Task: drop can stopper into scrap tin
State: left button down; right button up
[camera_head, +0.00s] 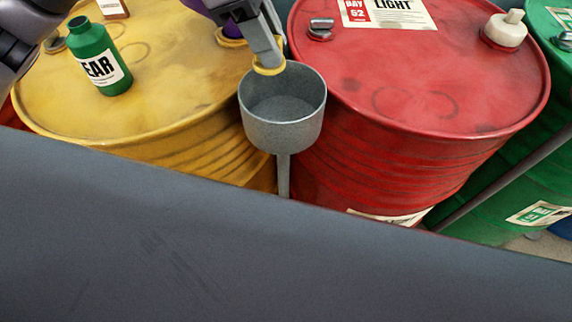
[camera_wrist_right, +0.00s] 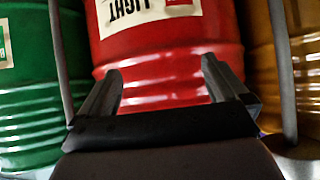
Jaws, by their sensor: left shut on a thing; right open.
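My left gripper (camera_head: 268,62) reaches down from the top of the head view, shut on a small yellow stopper (camera_head: 269,70). The stopper is at the back rim of a grey round tin (camera_head: 285,136) on a thin post, which I take as the scrap tin. I cannot tell whether the stopper touches the rim. The visible inside of the tin looks empty. The green can (camera_head: 90,58) stands upright on the yellow drum, its neck uncovered. My right gripper (camera_wrist_right: 162,82) is open and empty in the right wrist view, facing the red drum's side.
The yellow drum (camera_head: 50,95) is left of the tin and the red drum (camera_head: 420,75) right of it. A white-capped fitting (camera_head: 505,30) and a metal bung (camera_head: 321,29) sit on the red drum. A green drum (camera_head: 490,205) is at the right. A dark surface (camera_head: 180,240) fills the front.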

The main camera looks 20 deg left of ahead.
aim_at(270, 70)
pick_arm(q)
notch_tip(270, 70, down, 4)
jog(key=shift+f+b, duration=0.15)
jog(key=shift+b, duration=0.95)
jog(key=shift+f, duration=0.45)
jog(key=c, duration=0.9)
grip_release()
jog(key=shift+o, duration=0.2)
jog(key=shift+r, duration=0.1)
jog(key=v, duration=0.7)
